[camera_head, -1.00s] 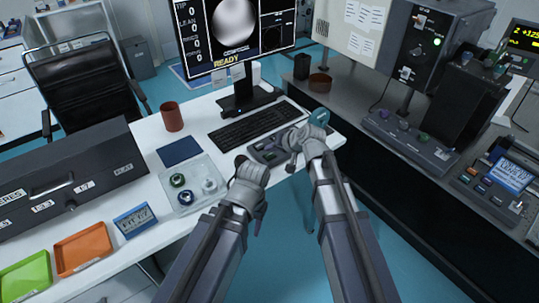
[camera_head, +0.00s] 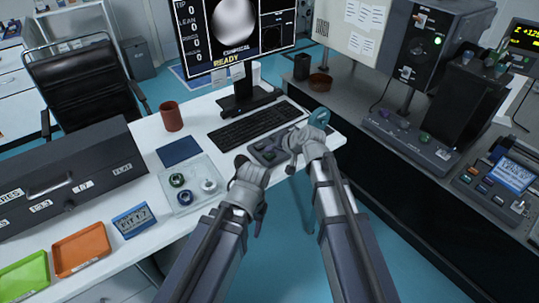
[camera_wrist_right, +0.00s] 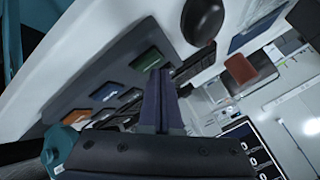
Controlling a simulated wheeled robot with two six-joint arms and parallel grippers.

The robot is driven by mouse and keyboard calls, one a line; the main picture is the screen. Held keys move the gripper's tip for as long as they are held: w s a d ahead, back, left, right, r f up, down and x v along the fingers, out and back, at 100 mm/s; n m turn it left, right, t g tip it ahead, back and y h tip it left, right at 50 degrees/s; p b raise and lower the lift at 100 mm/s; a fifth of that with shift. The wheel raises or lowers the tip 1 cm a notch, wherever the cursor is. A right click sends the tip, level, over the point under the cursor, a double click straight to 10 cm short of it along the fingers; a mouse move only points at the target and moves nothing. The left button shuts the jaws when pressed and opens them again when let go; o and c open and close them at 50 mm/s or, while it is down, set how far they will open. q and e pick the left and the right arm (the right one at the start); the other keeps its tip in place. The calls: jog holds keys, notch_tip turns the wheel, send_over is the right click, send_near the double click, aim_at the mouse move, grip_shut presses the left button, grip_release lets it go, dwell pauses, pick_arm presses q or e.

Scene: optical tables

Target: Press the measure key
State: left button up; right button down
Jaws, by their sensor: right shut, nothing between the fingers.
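A dark key panel (camera_head: 266,153) lies on the white desk in front of the keyboard. In the right wrist view its keys show in a row: a green key (camera_wrist_right: 147,59), a blue key (camera_wrist_right: 105,91) and an orange key (camera_wrist_right: 77,115), with darker ones beside them. My right gripper (camera_wrist_right: 157,75) is shut and empty, its tips over the panel close to the green key. I cannot tell whether they touch it. In the head view my right gripper (camera_head: 291,163) hides the panel's right part. My left gripper (camera_head: 240,162) hangs left of the panel; its jaws are unclear.
The monitor (camera_head: 236,30) reads READY. The keyboard (camera_head: 252,125) lies behind the panel. A red mug (camera_head: 171,117), a clear tray (camera_head: 187,204) with small round parts, and orange (camera_head: 81,249) and green (camera_head: 24,278) trays stand to the left. A teal object (camera_head: 319,118) is beside my right wrist.

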aim_at(271, 157)
jog(key=shift+f+b, duration=0.4)
dwell(0.3)
jog(key=shift+r, duration=0.1)
jog(key=shift+r+p, duration=0.7)
jog(key=shift+p, duration=0.15)
notch_tip(271, 157, up, 5)
jog(key=p, duration=0.5)
jog(key=shift+r, duration=0.1)
dwell(0.6)
